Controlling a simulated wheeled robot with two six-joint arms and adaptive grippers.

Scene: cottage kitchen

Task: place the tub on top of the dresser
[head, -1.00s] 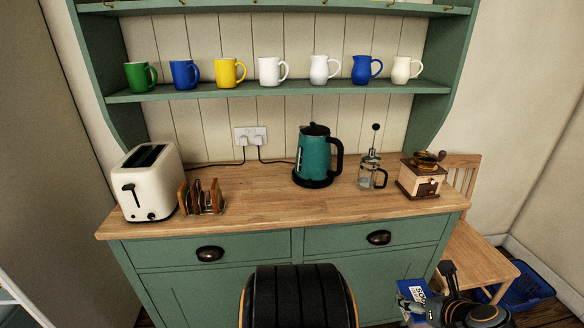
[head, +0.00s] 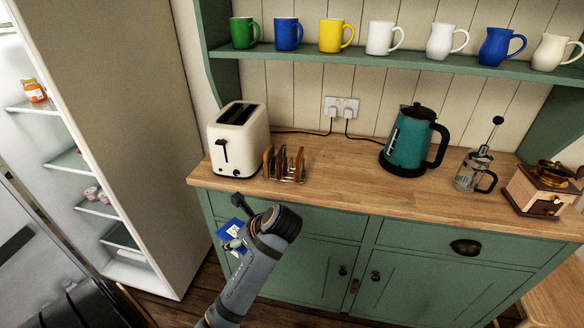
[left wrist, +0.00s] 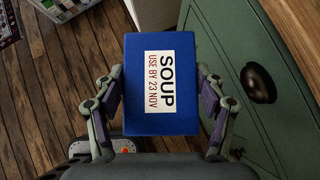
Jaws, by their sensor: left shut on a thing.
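The tub (head: 230,230) is blue with a white label reading SOUP, USE BY 23 NOV; it fills the middle of the left wrist view (left wrist: 160,45). My left gripper (head: 234,242) is shut on it, with a finger on each side. Gripper and tub are in front of the dresser's left part, below the worktop's front edge in the head view. The green dresser (head: 316,228) has a wooden worktop (head: 345,185); its drawer front and knob also show at the right of the left wrist view. My right gripper is out of view.
On the worktop stand a toaster (head: 238,140), a toast rack (head: 284,165), a kettle (head: 408,140), a cafetiere (head: 473,170) and a coffee grinder (head: 542,190). The wood between rack and kettle is clear. Mugs line the shelf (head: 390,58) above. An open fridge (head: 125,130) stands left.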

